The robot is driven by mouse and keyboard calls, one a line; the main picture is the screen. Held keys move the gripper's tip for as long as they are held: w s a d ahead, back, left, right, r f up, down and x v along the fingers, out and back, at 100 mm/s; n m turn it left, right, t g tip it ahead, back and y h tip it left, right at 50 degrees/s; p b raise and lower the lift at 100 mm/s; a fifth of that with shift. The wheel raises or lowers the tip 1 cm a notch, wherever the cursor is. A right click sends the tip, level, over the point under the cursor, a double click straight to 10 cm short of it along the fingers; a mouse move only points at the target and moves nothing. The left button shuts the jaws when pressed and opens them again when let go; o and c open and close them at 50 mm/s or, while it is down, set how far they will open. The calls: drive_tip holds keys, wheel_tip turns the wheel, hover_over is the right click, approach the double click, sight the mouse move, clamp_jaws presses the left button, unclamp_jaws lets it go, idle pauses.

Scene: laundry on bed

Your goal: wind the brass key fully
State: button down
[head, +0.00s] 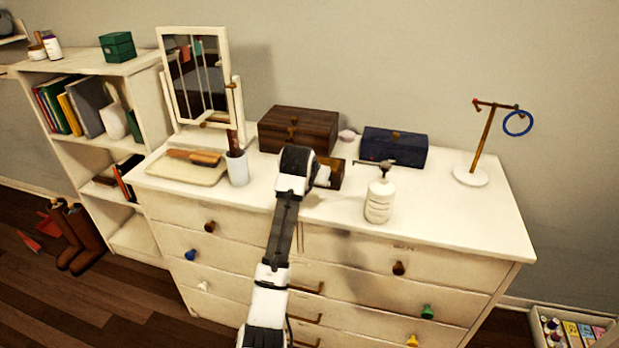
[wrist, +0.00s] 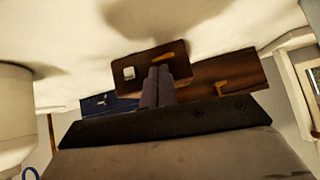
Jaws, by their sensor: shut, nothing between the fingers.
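A small dark brown box (head: 337,174) stands on the dresser, partly hidden behind my arm in the head view. The wrist view looks upside down and shows the front of this box (wrist: 178,70), with a pale square on one side. A small brass piece, seemingly the brass key (wrist: 163,57), shows on that face. My gripper (wrist: 160,70) is shut and empty, its fingertips in front of the box close to the brass piece. I cannot tell whether they touch it. In the head view my gripper (head: 324,176) is mostly hidden by my wrist.
A white pump bottle (head: 379,200) stands close to the right of my gripper. A wooden box (head: 298,130) and a blue box (head: 394,148) stand behind. A cup (head: 237,168), a tray (head: 165,170) and a mirror (head: 197,75) are to the left.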

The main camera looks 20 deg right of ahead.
sight(318, 197)
drive_tip(key=shift+s+d+f+m+t+y+b, duration=0.15)
drive_tip(key=shift+d+f+m+t+y+b, duration=0.15)
drive_tip(key=shift+m+t+y, duration=0.25)
drive_tip(key=shift+s+d+f+m+t+y+b, duration=0.15)
drive_tip(key=shift+d+m+t+y, duration=0.15)
drive_tip(key=shift+t+y, duration=0.3)
drive_tip(key=m+t+y, duration=0.1)
drive_tip(key=f+t+y+b, duration=0.1)
drive_tip(key=m+t+y+b, duration=0.1)
drive_tip(key=shift+s+d+f+m, duration=0.2)
drive_tip(key=shift+s+d+m, duration=0.1)
drive_tip(key=shift+m, duration=0.05)
drive_tip(key=shift+f, duration=0.35)
drive_tip(key=shift+r, duration=0.15)
drive_tip(key=shift+r+p, duration=0.75)
drive_tip(key=shift+p, duration=0.05)
